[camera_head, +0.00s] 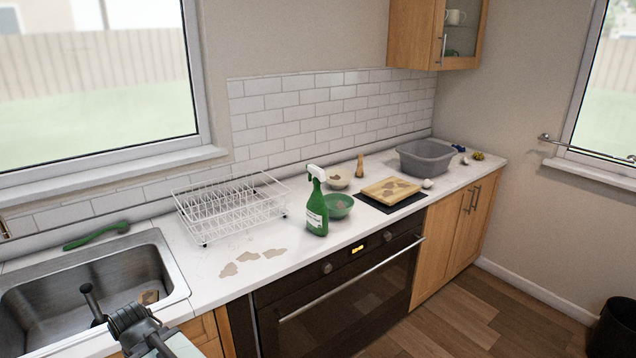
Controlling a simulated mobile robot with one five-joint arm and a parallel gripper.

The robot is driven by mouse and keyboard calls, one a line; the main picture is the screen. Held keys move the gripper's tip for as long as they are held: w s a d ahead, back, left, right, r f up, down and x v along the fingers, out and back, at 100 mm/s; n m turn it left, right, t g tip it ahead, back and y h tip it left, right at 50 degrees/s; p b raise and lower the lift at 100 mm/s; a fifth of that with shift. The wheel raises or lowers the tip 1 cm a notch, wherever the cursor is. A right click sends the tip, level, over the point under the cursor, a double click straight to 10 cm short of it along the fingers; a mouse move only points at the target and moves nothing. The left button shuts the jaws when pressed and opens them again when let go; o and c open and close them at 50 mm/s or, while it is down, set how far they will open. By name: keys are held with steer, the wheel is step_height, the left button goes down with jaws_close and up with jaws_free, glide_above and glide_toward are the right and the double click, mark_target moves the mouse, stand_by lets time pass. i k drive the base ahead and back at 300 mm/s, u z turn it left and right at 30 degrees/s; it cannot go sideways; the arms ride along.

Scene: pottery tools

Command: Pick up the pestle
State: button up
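A slim, upright light-wood piece (360,166), which looks like the pestle, stands on the counter near the tiled wall. It is small in view and its fine shape is unclear. A small pale bowl (338,179) with something brownish in it is just left of it. My gripper (110,312) is at the lower left, over the front of the sink and far from the wooden piece. It is dark and seen partly from behind, so I cannot tell whether its jaws are open.
A green spray bottle (316,208) and green bowl (339,206) stand in front of the wooden piece. A wooden board (391,190) and grey tub (425,157) are to the right. A white dish rack (230,207) is left. Brown stains mark the counter (215,285).

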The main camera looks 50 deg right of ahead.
mark_target(359, 173)
steer(key=z, duration=3.6)
steer(key=i, duration=4.15)
steer(key=u, duration=1.5)
